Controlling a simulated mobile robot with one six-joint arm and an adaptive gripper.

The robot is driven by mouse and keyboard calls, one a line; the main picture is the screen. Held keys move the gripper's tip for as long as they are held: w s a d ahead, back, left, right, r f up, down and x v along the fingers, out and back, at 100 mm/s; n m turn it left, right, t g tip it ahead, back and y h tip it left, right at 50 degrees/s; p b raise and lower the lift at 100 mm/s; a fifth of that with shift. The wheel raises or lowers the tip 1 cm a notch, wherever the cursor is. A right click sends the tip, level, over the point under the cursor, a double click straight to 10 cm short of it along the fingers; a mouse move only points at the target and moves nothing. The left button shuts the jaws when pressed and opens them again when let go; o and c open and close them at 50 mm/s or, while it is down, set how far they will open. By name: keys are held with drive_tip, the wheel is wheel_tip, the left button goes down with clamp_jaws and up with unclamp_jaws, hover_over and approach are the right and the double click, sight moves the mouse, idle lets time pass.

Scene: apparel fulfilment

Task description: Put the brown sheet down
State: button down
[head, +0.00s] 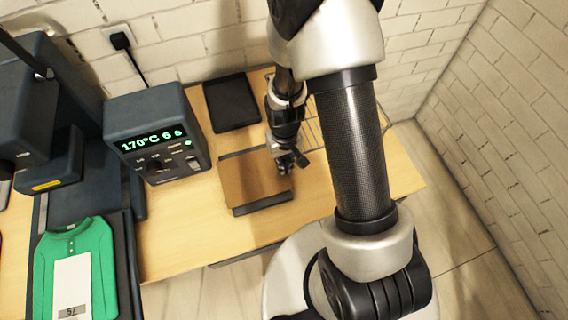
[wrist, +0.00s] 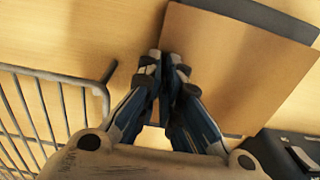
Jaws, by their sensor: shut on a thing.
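The brown sheet (head: 250,178) is a flat rectangle over a dark tray or mat on the wooden table in the head view. In the wrist view the brown sheet (wrist: 235,65) spreads to the upper right. My gripper (head: 290,160) is at the sheet's right edge. In the wrist view my gripper (wrist: 165,62) has its fingertips together at the edge of the sheet, shut on it. Whether the sheet touches what is under it cannot be told. Dark strips of the mat (head: 263,205) show along the sheet's near and far edges.
A black tray (head: 231,103) lies behind the sheet. A wire rack (wrist: 45,105) stands beside my gripper. The heat press control box (head: 155,135) reads 170°C. A green shirt (head: 75,268) with a white sheet lies on the press at left. Bare table (head: 180,235) shows between.

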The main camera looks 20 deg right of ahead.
drive_tip(key=shift+f, duration=0.3)
drive_tip(key=c, duration=2.2)
unclamp_jaws()
drive_tip(key=shift+f, duration=0.1)
drive_tip(key=shift+c, duration=0.2)
drive_tip(key=o, duration=0.4)
drive_tip(key=shift+o, duration=0.2)
drive_tip(key=s+r+t+p, duration=0.1)
drive_tip(key=s+r+p, duration=0.1)
drive_tip(key=r, duration=1.2)
drive_tip(key=s+r+t+p, duration=0.1)
drive_tip(key=s+r+p, duration=0.1)
drive_tip(key=r, duration=1.3)
drive_tip(key=s+r+t, duration=0.2)
drive_tip(key=s+r, duration=0.6)
drive_tip(key=s, duration=0.3)
drive_tip(key=shift+r+t, duration=0.3)
drive_tip(key=shift+r, duration=0.05)
